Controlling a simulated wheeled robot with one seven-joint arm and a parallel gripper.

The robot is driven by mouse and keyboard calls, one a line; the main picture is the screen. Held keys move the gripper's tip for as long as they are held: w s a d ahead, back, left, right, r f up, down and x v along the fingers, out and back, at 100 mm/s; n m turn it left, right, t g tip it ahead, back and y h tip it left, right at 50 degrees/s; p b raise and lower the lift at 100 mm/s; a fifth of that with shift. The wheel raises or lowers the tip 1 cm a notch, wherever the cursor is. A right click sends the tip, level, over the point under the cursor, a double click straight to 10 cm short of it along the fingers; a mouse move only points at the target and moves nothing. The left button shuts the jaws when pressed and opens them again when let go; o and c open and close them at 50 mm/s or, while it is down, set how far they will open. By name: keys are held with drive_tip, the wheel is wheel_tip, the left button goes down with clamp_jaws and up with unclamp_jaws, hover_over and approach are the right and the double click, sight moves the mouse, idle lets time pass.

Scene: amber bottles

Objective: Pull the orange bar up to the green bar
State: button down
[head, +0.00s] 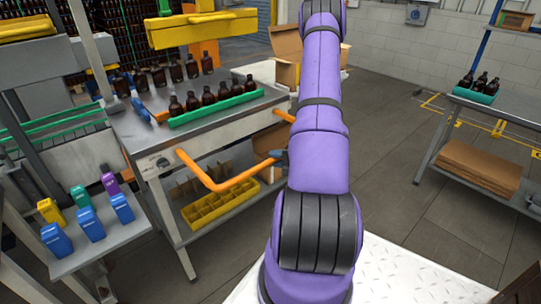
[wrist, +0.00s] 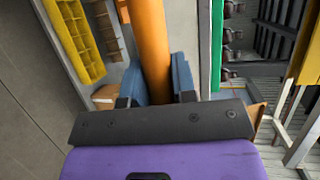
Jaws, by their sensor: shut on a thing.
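The orange bar (head: 232,184) is a bent handle sticking out from the front of the metal table, below its top. It also runs down between my fingers in the wrist view (wrist: 151,40). The green bar (head: 215,108) lies along the front of the tabletop, with a row of amber bottles (head: 208,97) just behind it; it shows in the wrist view as a green strip (wrist: 217,45). My gripper (wrist: 158,86) has its blue fingers on both sides of the orange bar, shut on it. In the head view my purple arm hides most of the gripper.
A yellow divided crate (head: 220,205) sits on the shelf under the table. Blue, yellow, green and purple containers (head: 88,222) stand on a side table at left. At right, another table (head: 500,108) holds a green tray of bottles. Open floor (head: 400,160) lies between the tables.

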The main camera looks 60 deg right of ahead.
drive_tip(key=shift+s+a, duration=0.1)
drive_tip(key=shift+s, duration=0.25)
drive_tip(key=c, duration=0.9)
unclamp_jaws()
drive_tip(key=v, duration=1)
drive_tip(key=shift+s+r, duration=0.1)
drive_tip(key=shift+s, duration=0.25)
